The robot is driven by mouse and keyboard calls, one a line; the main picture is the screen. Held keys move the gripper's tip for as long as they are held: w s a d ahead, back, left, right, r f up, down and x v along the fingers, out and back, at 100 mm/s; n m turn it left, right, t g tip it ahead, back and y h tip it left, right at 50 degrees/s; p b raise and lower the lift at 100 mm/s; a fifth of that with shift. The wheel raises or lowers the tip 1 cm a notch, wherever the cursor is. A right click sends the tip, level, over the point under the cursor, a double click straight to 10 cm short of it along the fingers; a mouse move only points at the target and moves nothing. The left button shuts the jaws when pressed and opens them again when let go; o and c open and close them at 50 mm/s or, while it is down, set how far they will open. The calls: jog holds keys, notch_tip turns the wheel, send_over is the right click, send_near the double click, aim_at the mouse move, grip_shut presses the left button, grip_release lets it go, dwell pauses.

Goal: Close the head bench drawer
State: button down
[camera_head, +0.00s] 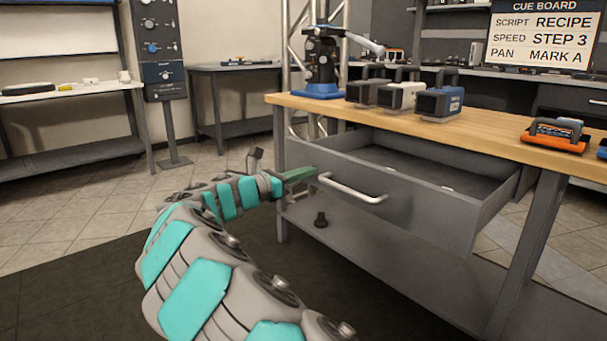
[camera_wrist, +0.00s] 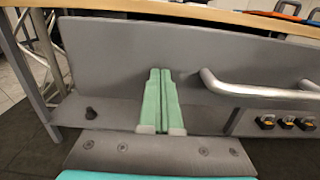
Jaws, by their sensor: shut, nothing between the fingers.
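The grey drawer (camera_head: 400,195) under the wooden-topped bench (camera_head: 480,135) is pulled out, and its inside shows from above. A silver bar handle (camera_head: 352,190) is fixed to its front. My gripper (camera_head: 308,172) is shut and empty, with its green fingers pointing at the drawer front, left of the handle. In the wrist view the fingertips (camera_wrist: 160,72) lie over the drawer front (camera_wrist: 215,60), with the handle (camera_wrist: 255,90) to their right. I cannot tell whether the fingertips touch the front.
Several camera-like blocks (camera_head: 440,100) and a blue-based device (camera_head: 322,70) stand on the bench top. An orange device (camera_head: 555,136) lies at its right. A lower shelf (camera_head: 390,265) with a small black knob (camera_head: 321,220) is below the drawer.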

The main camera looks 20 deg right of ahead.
aim_at(376, 158)
jog(key=p+x, duration=1.1)
jog(key=x, duration=1.8)
jog(key=shift+d+f, duration=0.15)
jog(key=shift+d+r, duration=0.1)
jog(key=shift+r, duration=0.25)
jog(key=shift+a+f, duration=0.15)
jog(key=shift+a, duration=0.1)
jog(key=v, duration=1.4)
jog(key=shift+f+b, duration=0.15)
jog(key=shift+b, duration=0.15)
